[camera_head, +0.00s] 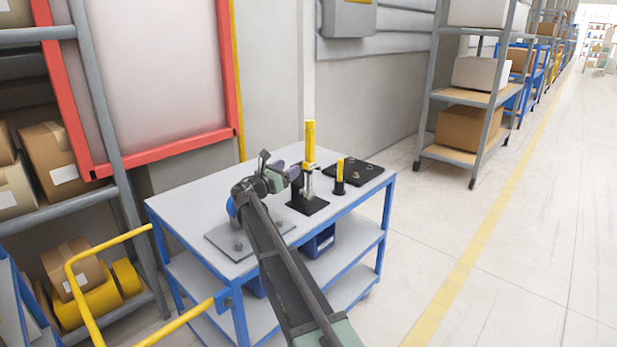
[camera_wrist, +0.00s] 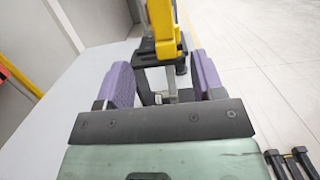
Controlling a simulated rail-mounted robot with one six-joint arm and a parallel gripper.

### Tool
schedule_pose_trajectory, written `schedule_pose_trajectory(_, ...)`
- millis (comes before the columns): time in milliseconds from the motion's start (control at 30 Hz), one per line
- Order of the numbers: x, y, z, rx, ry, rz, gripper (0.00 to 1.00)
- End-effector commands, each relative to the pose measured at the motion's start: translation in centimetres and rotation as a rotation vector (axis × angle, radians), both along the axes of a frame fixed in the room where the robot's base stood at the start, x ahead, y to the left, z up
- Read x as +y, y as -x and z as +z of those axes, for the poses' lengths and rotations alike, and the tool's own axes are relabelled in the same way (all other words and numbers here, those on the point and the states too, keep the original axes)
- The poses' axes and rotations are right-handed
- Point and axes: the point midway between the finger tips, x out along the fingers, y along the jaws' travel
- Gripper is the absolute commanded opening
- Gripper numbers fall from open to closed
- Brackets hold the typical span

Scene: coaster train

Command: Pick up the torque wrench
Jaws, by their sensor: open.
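The torque wrench appears to be the tall upright tool with a yellow handle (camera_head: 310,142) and metal lower part, on a black base (camera_head: 314,208) on the table. In the wrist view, a yellow handle (camera_wrist: 163,28) with a black collar and a metal shaft stands straight ahead. My gripper (camera_head: 290,173) is just left of the tool in the head view. In the wrist view its purple-padded fingers (camera_wrist: 164,78) are open, with the shaft showing between them. I cannot tell whether they touch it. The collar hides part of the shaft.
A shorter yellow-topped tool (camera_head: 340,174) stands close to the right of it. A black plate (camera_head: 362,172) lies at the table's far end. A grey plate (camera_head: 222,243) lies at the near left of the table (camera_head: 182,207). A blue bin (camera_head: 320,241) sits below.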

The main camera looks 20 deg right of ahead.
Motion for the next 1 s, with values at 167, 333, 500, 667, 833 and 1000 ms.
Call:
schedule_pose_trajectory(167, -2.1, -0.9, 0.5, -0.003, -0.002, -0.004, 0.62)
schedule_pose_trajectory(333, -4.9, -2.1, 0.9, -0.003, -0.004, -0.003, 0.62)
schedule_pose_trajectory(500, -5.4, -2.2, 0.9, -0.004, -0.004, -0.001, 0.62)
schedule_pose_trajectory(667, -7.9, -3.1, 1.6, -0.004, -0.004, -0.004, 0.62)
schedule_pose_trajectory(833, -9.9, -3.9, 1.8, -0.004, -0.004, -0.002, 0.62)
schedule_pose_trajectory(1000, -9.9, -3.9, 1.7, -0.005, -0.004, -0.001, 0.62)
